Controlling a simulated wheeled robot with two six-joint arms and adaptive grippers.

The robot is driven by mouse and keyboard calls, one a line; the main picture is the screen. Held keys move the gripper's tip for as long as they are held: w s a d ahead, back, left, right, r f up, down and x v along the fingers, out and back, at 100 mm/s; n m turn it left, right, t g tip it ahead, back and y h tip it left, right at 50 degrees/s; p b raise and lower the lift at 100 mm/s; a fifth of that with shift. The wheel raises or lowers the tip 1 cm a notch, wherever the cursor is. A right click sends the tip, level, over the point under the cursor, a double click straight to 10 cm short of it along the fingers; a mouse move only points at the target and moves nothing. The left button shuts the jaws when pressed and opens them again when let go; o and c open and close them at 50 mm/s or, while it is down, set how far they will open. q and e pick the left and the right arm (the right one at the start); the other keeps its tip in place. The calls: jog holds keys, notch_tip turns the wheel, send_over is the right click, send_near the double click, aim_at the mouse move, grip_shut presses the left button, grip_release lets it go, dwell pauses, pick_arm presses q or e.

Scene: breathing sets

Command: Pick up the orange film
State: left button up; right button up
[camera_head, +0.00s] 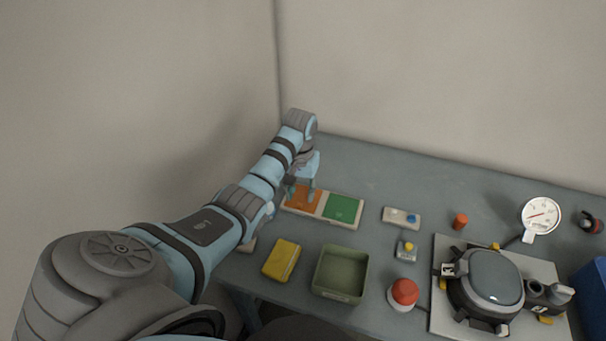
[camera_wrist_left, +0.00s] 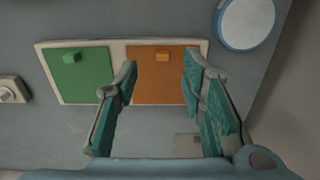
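The orange film (camera_head: 298,203) is a flat square lying beside the green film (camera_head: 342,208) on a pale board at the back left of the table. Nothing is held. My right gripper is out of view.
A yellow box (camera_head: 282,260), an open green tray (camera_head: 341,272) and a red button (camera_head: 403,293) stand in front. A machine (camera_head: 486,280), gauge (camera_head: 541,214) and orange cylinder (camera_head: 460,221) are right. A round disc (camera_wrist_left: 247,22) lies near the board.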

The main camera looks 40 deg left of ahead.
aim_at(299, 203)
pick_arm(q)
notch_tip(299, 203, down, 4)
jog(key=shift+w+a+f+b, duration=0.15)
jog(key=shift+f+b, duration=0.1)
jog(key=shift+b, duration=0.05)
jog(key=shift+s+r, duration=0.15)
jog(key=shift+s, duration=0.05)
jog(key=c, duration=0.6)
jog(key=shift+c, duration=1.2)
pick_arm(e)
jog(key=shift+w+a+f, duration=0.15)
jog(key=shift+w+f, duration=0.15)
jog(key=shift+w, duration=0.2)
